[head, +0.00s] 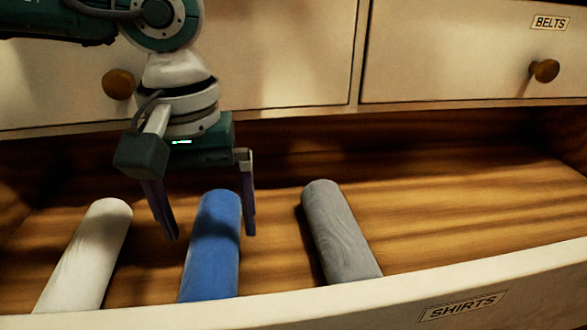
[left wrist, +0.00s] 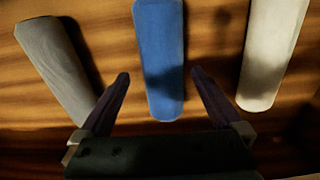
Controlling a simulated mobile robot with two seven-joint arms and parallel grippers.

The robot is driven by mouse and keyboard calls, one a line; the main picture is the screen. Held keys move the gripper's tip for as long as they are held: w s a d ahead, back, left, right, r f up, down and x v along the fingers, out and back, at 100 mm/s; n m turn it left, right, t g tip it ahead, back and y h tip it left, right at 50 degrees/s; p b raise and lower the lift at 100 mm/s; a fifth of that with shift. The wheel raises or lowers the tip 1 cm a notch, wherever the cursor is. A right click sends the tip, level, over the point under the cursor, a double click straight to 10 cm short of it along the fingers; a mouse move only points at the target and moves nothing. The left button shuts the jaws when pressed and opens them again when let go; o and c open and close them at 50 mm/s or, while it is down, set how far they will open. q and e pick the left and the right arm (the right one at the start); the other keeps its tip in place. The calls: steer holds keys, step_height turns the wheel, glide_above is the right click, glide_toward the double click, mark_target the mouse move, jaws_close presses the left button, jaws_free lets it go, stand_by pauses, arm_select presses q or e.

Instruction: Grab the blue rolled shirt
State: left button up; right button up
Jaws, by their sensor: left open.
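The blue rolled shirt (head: 211,258) lies in the open drawer between a white rolled shirt (head: 88,252) and a grey rolled shirt (head: 342,238). My left gripper (head: 211,238) is open and empty, pointing down over the far end of the blue shirt, with one finger to each side of it in the head view. In the left wrist view the blue shirt (left wrist: 161,55) reaches in between the two spread fingertips (left wrist: 160,75). How high the fingertips are above the drawer floor is hard to tell. My right gripper is not in view.
The drawer's front wall (head: 400,300) carries a SHIRTS label (head: 463,306) and runs along the near side. Closed drawers with round knobs (head: 545,70) stand behind, one labelled BELTS. The wooden drawer floor (head: 460,210) is clear right of the grey shirt.

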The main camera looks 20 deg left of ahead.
mark_target(210, 238)
arm_select(q)
step_height(210, 238, down, 5)
steer(key=b, duration=0.2)
steer(key=shift+s+a+b, duration=0.1)
steer(key=shift+s+b, duration=0.05)
steer(key=shift+b, duration=0.15)
steer(key=shift+c, duration=0.7)
steer(key=c, duration=1.3)
steer(key=shift+o, duration=0.2)
